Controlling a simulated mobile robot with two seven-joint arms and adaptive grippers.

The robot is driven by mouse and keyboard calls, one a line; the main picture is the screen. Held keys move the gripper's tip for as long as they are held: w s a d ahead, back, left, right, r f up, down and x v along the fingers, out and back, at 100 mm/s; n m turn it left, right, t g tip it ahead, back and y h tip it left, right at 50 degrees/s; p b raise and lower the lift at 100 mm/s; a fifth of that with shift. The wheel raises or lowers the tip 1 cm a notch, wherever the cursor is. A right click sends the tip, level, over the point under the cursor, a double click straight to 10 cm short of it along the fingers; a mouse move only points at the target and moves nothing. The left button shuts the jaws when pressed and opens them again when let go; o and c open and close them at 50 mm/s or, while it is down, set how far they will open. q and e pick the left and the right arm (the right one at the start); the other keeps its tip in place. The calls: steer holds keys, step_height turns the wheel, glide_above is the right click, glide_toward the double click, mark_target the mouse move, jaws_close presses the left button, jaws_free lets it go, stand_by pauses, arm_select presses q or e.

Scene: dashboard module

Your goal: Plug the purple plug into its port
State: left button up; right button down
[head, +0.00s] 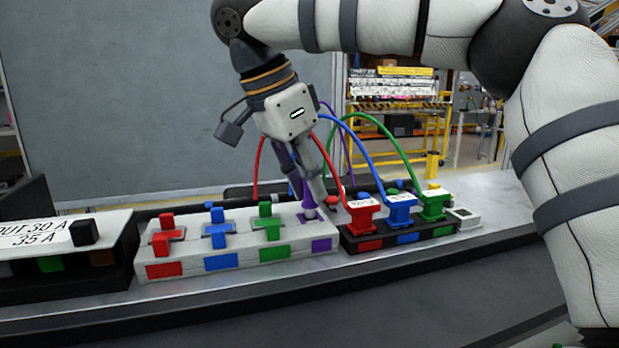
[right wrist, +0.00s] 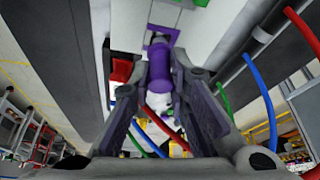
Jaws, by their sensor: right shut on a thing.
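The purple plug (head: 308,197) stands roughly upright at the right end of the white port block (head: 285,246), above the purple label (head: 321,245). My right gripper (head: 311,190) is shut on it from above. In the right wrist view, the purple plug (right wrist: 160,64) lies between the fingers of the gripper (right wrist: 162,84), and its end meets the purple-edged port (right wrist: 163,33). I cannot tell how deep the plug sits, as its end hides the opening. A purple cable (head: 348,150) shows behind the gripper. My left gripper is not in view.
Red (head: 167,236), blue (head: 217,228) and green (head: 268,222) connectors stand on the white block. A black block (head: 400,239) close on the right holds cabled red, blue and green plugs. A labelled box (head: 95,232) stands left. The front table strip is clear.

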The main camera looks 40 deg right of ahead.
steer(key=shift+f, duration=0.85)
steer(key=c, duration=1.4)
jaws_free()
steer(key=shift+c, duration=0.2)
steer(key=v, duration=1.2)
steer(key=shift+f, duration=0.1)
